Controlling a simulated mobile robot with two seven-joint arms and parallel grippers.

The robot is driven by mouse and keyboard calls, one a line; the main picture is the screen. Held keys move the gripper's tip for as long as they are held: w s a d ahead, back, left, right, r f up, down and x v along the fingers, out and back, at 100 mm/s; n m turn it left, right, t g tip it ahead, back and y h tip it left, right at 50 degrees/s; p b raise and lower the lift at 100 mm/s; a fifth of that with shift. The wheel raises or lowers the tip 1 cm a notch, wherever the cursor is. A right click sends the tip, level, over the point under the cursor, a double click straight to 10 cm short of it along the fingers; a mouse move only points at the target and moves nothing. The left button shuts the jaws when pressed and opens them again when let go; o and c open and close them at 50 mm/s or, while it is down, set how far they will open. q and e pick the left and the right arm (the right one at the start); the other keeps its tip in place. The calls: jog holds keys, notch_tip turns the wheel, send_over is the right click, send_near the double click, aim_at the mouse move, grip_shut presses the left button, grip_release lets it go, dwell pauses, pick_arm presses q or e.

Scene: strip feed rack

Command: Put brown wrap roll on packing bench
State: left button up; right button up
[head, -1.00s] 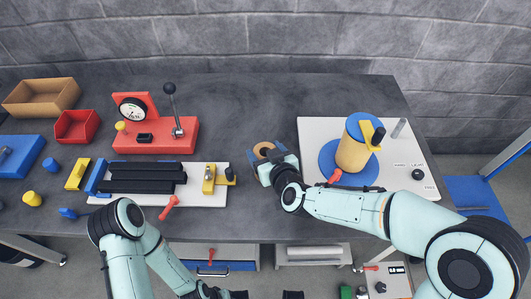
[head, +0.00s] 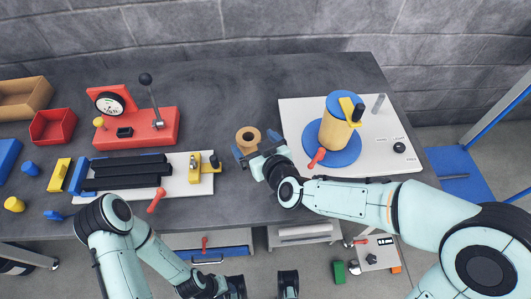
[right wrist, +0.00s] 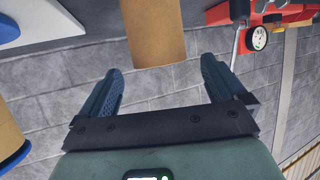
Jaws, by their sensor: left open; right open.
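The brown wrap roll (head: 248,133) appears to stand upright on the dark packing bench (head: 225,98), its open core facing up. My right gripper (head: 255,145) is open, with its blue fingers near the roll's front side. In the right wrist view the roll (right wrist: 152,30) shows between the fingertips of my right gripper (right wrist: 160,58), with a gap on each side; its far end is cut off by the frame. My left gripper (head: 262,285) is open and empty, low in front of the bench.
A white board (head: 300,112) carries a larger tan roll (head: 334,132) on a blue stand, right of my right gripper. A red gauge press (head: 133,125), a white tray with black strips (head: 125,170) and bins fill the left. The bench behind the roll is clear.

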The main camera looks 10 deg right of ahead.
pick_arm(q)
jog(key=shift+s+r+p, duration=0.15)
jog(key=shift+r+p, duration=0.1)
jog(key=shift+p, duration=0.1)
pick_arm(e)
jog(key=v, duration=0.7)
jog(key=shift+s, duration=0.2)
